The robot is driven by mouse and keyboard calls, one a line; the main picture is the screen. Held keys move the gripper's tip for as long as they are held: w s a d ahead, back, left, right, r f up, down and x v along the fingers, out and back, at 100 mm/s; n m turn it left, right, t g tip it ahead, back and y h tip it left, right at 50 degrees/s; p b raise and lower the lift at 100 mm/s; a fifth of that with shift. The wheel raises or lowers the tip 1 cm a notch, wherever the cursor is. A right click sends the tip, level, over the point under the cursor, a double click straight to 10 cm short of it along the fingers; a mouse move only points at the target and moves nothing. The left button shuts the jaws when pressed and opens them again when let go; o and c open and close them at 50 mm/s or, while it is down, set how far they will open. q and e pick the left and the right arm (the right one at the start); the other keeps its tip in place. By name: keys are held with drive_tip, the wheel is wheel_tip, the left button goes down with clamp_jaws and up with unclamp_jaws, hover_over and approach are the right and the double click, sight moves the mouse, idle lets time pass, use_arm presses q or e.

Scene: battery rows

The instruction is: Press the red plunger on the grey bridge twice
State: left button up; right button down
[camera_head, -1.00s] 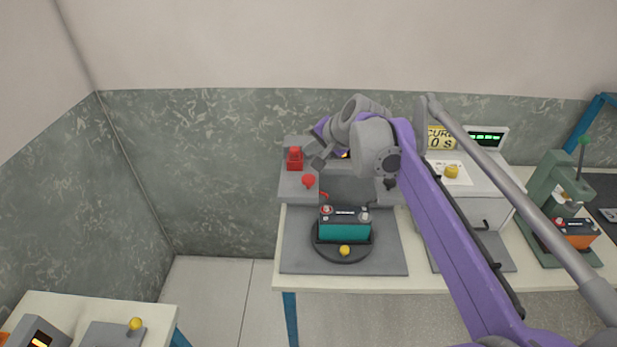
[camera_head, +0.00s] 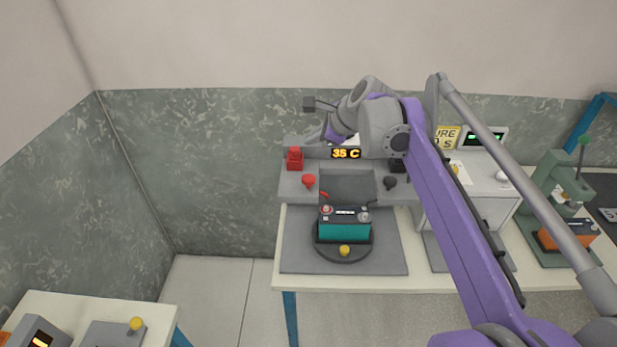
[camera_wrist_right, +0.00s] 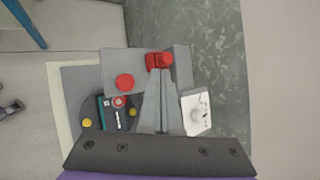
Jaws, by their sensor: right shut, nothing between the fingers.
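The grey bridge (camera_head: 350,190) spans behind a teal battery (camera_head: 345,229). On its left part stand a red round-headed plunger (camera_head: 309,181) and, farther back, a red block-shaped part (camera_head: 295,159). In the right wrist view the plunger's round red head (camera_wrist_right: 125,82) lies left of my fingers and the red block (camera_wrist_right: 159,60) lies at their tips. My right gripper (camera_head: 314,137) is shut and empty, raised above the back of the bridge; its fingers (camera_wrist_right: 161,74) point toward the red block. Touch with it cannot be told. My left gripper is not seen.
A display (camera_head: 346,154) reading 35 C and a black round knob (camera_head: 389,183) are on the bridge. The battery sits on a dark turntable (camera_head: 326,252) with a yellow knob. A white cabinet (camera_head: 487,207) and green press (camera_head: 552,185) stand to the right.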

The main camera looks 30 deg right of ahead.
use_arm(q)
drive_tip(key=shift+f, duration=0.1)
use_arm(e)
drive_tip(key=shift+f, duration=0.1)
drive_tip(key=b, duration=0.5)
hover_over(308, 176)
drive_tip(key=s, duration=0.2)
wheel_tip(308, 176, down, 7)
drive_tip(key=shift+d+f, duration=0.15)
drive_tip(key=shift+f, duration=0.05)
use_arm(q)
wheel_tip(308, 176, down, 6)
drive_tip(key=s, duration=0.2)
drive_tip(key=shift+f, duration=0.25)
use_arm(e)
drive_tip(key=shift+w+f, duration=0.1)
drive_tip(key=shift+f, duration=0.55)
drive_tip(key=shift+f, duration=0.1)
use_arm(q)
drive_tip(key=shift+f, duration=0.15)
use_arm(e)
drive_tip(key=shift+f, duration=0.3)
